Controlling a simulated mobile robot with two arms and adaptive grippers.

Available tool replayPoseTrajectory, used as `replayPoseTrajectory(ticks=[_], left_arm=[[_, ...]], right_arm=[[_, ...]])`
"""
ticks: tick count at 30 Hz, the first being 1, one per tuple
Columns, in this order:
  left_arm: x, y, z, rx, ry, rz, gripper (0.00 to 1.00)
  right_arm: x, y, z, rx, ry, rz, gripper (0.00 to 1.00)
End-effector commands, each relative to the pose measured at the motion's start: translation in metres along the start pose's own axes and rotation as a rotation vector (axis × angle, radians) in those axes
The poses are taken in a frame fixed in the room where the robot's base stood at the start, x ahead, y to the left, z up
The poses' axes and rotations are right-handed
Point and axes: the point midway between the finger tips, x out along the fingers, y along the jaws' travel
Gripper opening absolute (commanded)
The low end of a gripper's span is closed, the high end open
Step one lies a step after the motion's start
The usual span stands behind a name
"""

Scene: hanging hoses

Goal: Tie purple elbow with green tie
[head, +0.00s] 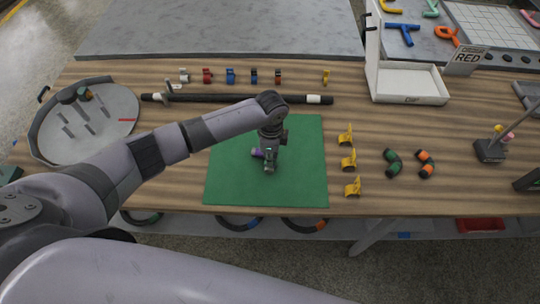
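A dark elbow with a purple end (257,153) lies on the green mat (230,185), mostly hidden by my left gripper. My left gripper (270,166) points down over the middle of the mat, right at the elbow. Its fingers are small and blend with the elbow, so I cannot tell whether they are closed on it. I cannot make out a green tie for certain. My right gripper is not in view.
Elbows with green ends (393,163) and orange ends (426,163) lie right of the mat, beside several yellow pieces (348,159). A long dark bar (225,98) lies behind the mat. A round grey tray (112,103) stands left, a white bin (408,88) back right.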

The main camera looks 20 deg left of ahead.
Motion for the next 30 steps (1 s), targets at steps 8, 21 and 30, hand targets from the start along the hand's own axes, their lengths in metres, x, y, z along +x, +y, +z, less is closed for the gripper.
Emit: replayPoseTrajectory(ticks=[8, 21, 30], left_arm=[[0.000, 0.000, 0.000, 0.000, -0.001, 0.000, 0.36], [-0.005, -0.001, 0.000, 0.000, 0.000, -0.001, 0.40], [-0.061, -0.001, 0.000, 0.000, 0.002, -0.004, 0.40]], right_arm=[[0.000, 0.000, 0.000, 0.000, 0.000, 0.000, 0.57], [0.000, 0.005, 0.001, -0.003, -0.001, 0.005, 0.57], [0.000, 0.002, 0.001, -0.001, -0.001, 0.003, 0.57]])
